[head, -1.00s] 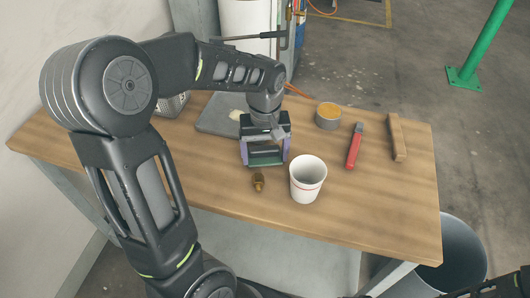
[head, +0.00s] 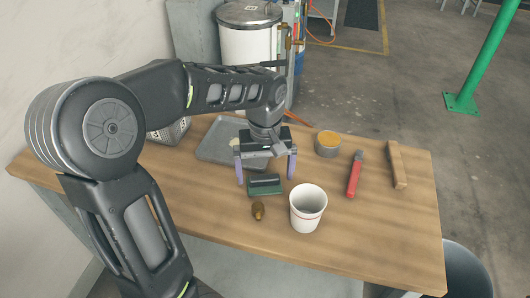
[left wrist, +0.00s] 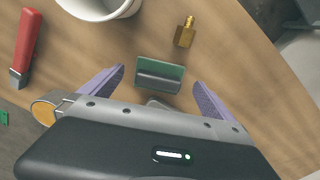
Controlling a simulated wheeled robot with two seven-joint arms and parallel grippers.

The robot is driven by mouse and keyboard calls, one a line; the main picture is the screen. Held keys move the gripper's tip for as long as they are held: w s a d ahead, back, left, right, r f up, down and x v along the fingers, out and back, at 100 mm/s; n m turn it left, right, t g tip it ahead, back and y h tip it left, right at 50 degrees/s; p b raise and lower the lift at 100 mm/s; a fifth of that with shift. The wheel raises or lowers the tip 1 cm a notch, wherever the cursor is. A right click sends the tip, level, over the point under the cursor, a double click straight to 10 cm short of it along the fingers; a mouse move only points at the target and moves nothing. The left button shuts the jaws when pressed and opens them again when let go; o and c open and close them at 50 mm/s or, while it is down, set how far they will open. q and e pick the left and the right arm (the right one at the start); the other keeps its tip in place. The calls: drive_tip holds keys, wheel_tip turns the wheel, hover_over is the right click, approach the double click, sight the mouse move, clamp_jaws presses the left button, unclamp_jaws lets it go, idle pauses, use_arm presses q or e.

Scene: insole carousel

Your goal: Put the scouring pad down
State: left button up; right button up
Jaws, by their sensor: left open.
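The scouring pad (head: 264,190), green below with a dark grip on top, lies on the wooden table (head: 370,225) in front of the grey tray. My left gripper (head: 265,180) is above it, open, with one purple finger on each side. In the left wrist view the pad (left wrist: 160,70) sits between the spread fingertips (left wrist: 158,78), with a gap on both sides. My right gripper is not in view.
A white cup (head: 307,210) and a brass fitting (head: 257,210) stand close in front of the pad. A grey tray (head: 216,148) lies behind. A tin (head: 327,144), a red-handled tool (head: 355,172) and a wooden block (head: 397,165) are to the right.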

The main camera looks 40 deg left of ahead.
sight(265, 189)
use_arm(q)
wheel_tip(265, 189, up, 8)
idle(1.0)
